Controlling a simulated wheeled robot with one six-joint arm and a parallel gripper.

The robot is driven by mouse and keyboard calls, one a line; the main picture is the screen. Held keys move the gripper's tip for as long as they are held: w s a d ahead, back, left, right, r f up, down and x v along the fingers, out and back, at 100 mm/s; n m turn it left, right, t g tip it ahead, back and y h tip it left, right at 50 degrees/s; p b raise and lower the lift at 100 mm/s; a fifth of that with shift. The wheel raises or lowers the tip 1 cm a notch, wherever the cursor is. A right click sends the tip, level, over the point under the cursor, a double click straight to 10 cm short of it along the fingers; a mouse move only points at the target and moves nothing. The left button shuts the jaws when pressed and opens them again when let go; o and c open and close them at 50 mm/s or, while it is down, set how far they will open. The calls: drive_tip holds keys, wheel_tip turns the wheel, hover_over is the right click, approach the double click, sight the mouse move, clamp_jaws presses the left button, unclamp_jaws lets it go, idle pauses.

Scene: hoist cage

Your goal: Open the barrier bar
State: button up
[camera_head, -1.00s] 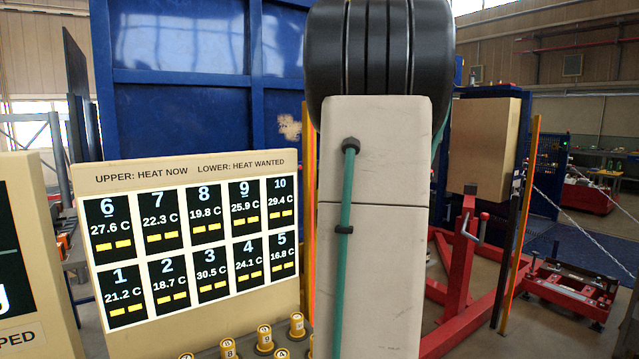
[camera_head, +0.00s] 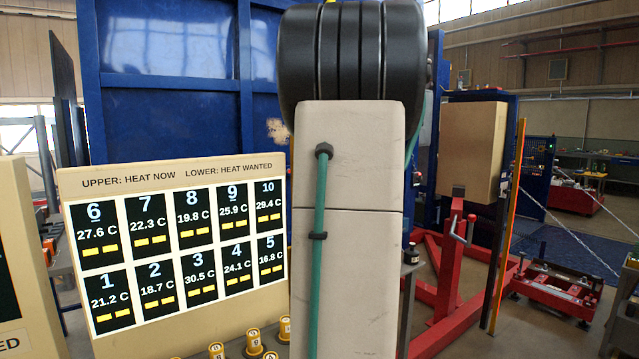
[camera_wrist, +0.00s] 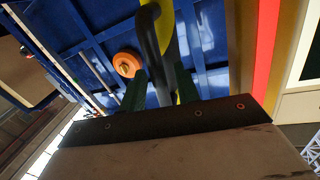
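My gripper (camera_wrist: 160,92) shows in the wrist view as two dark green fingers set apart. A dark curved bar (camera_wrist: 150,40) and a yellow bar (camera_wrist: 166,25) run down the picture into the space between the fingers. I cannot tell whether either finger touches them, or which of them belongs to the barrier bar. In the head view my arm covers the middle and hides my gripper and what is in front of it. A slim yellow upright (camera_head: 509,225) stands beside a dark post on the right.
A cream heat panel (camera_head: 175,168) with numbered displays stands at left, with several yellow knobs (camera_head: 253,340) below it. Blue cage walls (camera_head: 180,100) rise behind. A red frame with a crank (camera_head: 458,228) stands right of my arm. An orange round thing (camera_wrist: 126,64) shows in the wrist view.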

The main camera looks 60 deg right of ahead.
drive_tip(key=v, duration=0.7)
drive_tip(key=shift+s+a, duration=0.25)
drive_tip(key=shift+s, duration=0.05)
drive_tip(key=w+a+f+g+y, duration=0.1)
drive_tip(key=w+a+f+y, duration=0.3)
drive_tip(key=a, duration=0.6)
drive_tip(key=w+a+f+g+y, duration=0.1)
drive_tip(key=a+f+y, duration=0.3)
drive_tip(key=a, duration=0.5)
drive_tip(key=w+a+f+g+y, duration=0.1)
drive_tip(key=w+a+f+y, duration=0.2)
drive_tip(key=a+y, duration=0.5)
drive_tip(key=s+a+f+n+g+h, duration=0.1)
drive_tip(key=s+a+n+g, duration=0.3)
drive_tip(key=a, duration=0.8)
drive_tip(key=s+a+f+n+g+h, duration=0.2)
drive_tip(key=s+a+n+g+h, duration=0.1)
drive_tip(key=s+a, duration=0.5)
drive_tip(key=a+n+g, duration=0.1)
drive_tip(key=a+n, duration=0.1)
drive_tip(key=a, duration=0.1)
drive_tip(key=shift+a+f+n+g, duration=0.25)
drive_tip(key=shift+a+n+g, duration=0.15)
